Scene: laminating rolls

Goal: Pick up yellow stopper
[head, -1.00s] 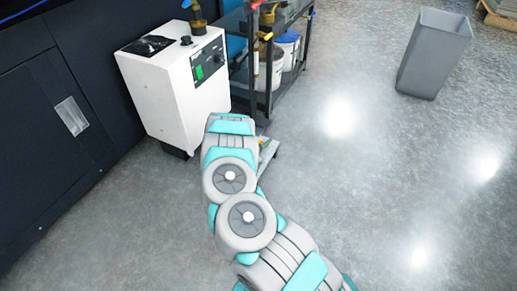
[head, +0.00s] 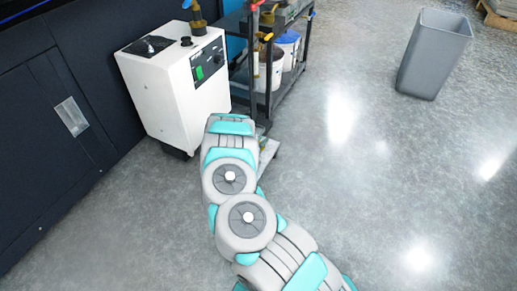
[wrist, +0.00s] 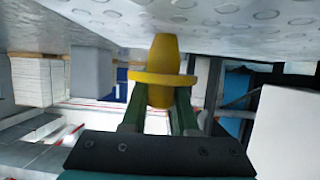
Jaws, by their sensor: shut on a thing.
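The yellow stopper (wrist: 163,58) shows in the middle of the wrist view, with a wide flange and a narrower body above and below it. My gripper (wrist: 160,103) is shut on it, with the dark green fingers on either side of the part at and below the flange. The stopper's upper part in that view overlaps a pale, patterned surface; I cannot tell whether they touch. In the head view my own arm hides the gripper and most or all of the stopper.
A white machine (head: 165,95) stands left of my arm, beside a dark cabinet (head: 50,120). A dark shelf cart (head: 302,65) with white buckets (head: 270,72) stands just beyond my arm. A grey bin (head: 433,55) is at the upper right.

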